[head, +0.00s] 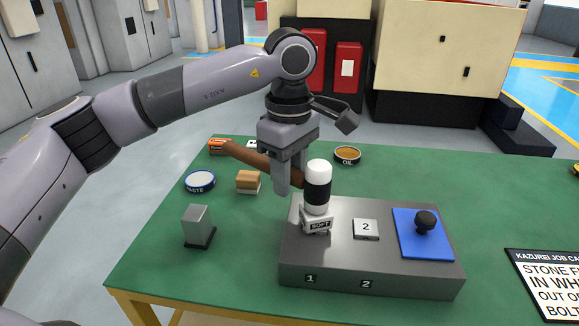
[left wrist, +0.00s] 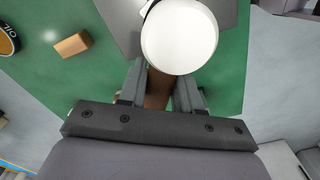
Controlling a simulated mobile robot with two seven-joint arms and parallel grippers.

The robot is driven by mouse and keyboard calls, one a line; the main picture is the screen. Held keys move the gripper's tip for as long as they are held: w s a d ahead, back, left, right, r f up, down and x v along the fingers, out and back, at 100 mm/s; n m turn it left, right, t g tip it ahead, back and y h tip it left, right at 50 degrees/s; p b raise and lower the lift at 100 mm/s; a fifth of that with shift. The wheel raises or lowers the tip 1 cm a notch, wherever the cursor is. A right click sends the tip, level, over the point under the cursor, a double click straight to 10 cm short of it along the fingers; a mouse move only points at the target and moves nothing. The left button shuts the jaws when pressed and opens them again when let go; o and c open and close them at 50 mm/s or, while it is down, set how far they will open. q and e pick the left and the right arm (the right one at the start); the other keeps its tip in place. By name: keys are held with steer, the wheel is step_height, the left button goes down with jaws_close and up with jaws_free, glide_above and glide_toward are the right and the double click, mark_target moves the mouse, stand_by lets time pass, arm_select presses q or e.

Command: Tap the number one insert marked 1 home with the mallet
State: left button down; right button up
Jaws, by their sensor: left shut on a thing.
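The mallet has a brown wooden handle (head: 256,158) and an upright black-and-white head (head: 318,190). My left gripper (head: 290,182) is shut on the handle close to the head; in the left wrist view, its fingers (left wrist: 161,88) straddle the handle below the round white end of the head (left wrist: 179,37). The head stands over the left part of the grey block (head: 400,278), above the front number 1. The insert marked 2 (head: 366,229) sits to the right.
A blue pad (head: 408,246) with a black knob (head: 426,222) lies on the block's right end. A paste tin (head: 200,182), a tan block (head: 248,180), a grey upright block (head: 198,226) and an oil tin (head: 347,155) stand around.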

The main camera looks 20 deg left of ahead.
arm_select(q)
steer(key=shift+p, duration=0.5)
steer(key=shift+r, duration=0.2)
step_height(320, 180, up, 4)
steer(key=p, duration=0.3)
steer(key=shift+f, duration=0.1)
arm_select(e)
step_height(320, 180, up, 3)
steer(key=shift+r, duration=0.1)
arm_select(q)
steer(key=shift+f, duration=0.25)
arm_select(e)
steer(key=shift+f, duration=0.3)
